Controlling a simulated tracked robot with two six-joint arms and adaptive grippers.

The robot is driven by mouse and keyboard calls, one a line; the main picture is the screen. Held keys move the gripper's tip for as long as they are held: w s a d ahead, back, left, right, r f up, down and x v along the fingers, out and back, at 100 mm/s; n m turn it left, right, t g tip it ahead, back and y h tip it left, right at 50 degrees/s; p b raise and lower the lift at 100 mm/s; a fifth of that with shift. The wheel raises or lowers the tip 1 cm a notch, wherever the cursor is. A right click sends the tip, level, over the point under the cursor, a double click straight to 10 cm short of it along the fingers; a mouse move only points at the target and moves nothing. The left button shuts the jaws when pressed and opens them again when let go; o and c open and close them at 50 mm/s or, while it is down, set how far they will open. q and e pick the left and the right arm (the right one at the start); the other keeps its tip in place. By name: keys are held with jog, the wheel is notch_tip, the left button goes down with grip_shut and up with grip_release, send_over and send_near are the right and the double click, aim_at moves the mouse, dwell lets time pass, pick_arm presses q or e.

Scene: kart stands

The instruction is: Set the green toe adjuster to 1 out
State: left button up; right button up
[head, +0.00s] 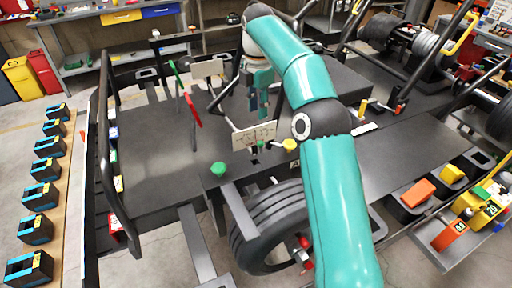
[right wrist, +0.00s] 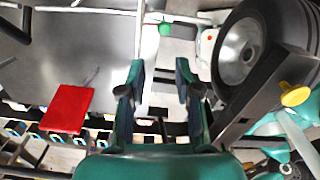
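A round green knob (head: 219,168) sits at the front edge of the dark kart deck, left of the wheel. A smaller green piece (head: 262,146) stands below a pale marked plate (head: 254,137); its markings are too small to read. I cannot tell for sure which green part is the toe adjuster. My right gripper (head: 258,104) points down behind the plate, apart from both. In the right wrist view my right gripper (right wrist: 160,82) is open and empty, with a green knob (right wrist: 165,29) beyond its fingertips. My left gripper is not in view.
A yellow knob (head: 290,145) is right of the plate. A black tyre (head: 268,225) is below it, beside my arm. Coloured parts, including an orange block (head: 418,193), fill trays at right.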

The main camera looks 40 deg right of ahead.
jog(key=b, duration=0.2)
send_over(260, 145)
jog(key=f, duration=0.4)
jog(key=shift+w+d+f, duration=0.3)
jog(key=shift+d+f, duration=0.1)
notch_tip(260, 145, down, 9)
jog(key=shift+f, duration=0.95)
jog(key=shift+w, duration=0.1)
grip_shut()
jog(key=shift+r, duration=0.1)
